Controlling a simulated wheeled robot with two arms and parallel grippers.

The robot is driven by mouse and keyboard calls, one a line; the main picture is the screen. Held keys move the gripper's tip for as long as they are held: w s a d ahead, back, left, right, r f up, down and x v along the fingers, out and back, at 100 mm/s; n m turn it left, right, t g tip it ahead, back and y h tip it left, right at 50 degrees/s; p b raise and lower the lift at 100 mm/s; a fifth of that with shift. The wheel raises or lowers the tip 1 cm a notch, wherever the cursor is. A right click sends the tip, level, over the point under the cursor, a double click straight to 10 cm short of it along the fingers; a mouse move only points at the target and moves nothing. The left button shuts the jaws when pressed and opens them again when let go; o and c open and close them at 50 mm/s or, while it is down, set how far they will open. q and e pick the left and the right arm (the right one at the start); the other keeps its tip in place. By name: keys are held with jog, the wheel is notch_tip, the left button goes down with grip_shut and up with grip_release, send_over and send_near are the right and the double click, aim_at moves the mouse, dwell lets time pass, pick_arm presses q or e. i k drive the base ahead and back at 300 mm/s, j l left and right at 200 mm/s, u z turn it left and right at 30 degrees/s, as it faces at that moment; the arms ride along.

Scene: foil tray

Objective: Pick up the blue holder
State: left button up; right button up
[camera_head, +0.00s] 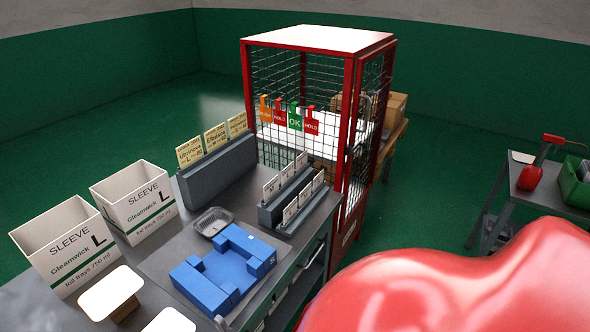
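The blue holder (202,288) lies on the grey table near its front edge, right of the middle of the tabletop. It is a blocky frame with a recess in the middle and notches in its walls. It looks empty. A small foil tray (212,222) sits on the table just behind it. Neither of my grippers can be made out.
Two white sleeve boxes (134,200) stand at the table's left. Grey racks with yellow cards (202,171) and white cards (284,207) stand behind the holder. Two white-topped pieces (110,293) are at the front left. A red-framed mesh cage (347,140) stands beyond the table.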

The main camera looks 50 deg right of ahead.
aim_at(216, 283)
jog(key=z, duration=1.1)
jog(key=u, duration=1.75)
jog(key=z, duration=1.65)
jog(key=k+l+z, duration=0.1)
jog(key=l+z, duration=0.15)
jog(key=l, duration=0.2)
jog(key=l+z, duration=0.25)
jog(key=l, duration=0.25)
jog(key=i, duration=0.35)
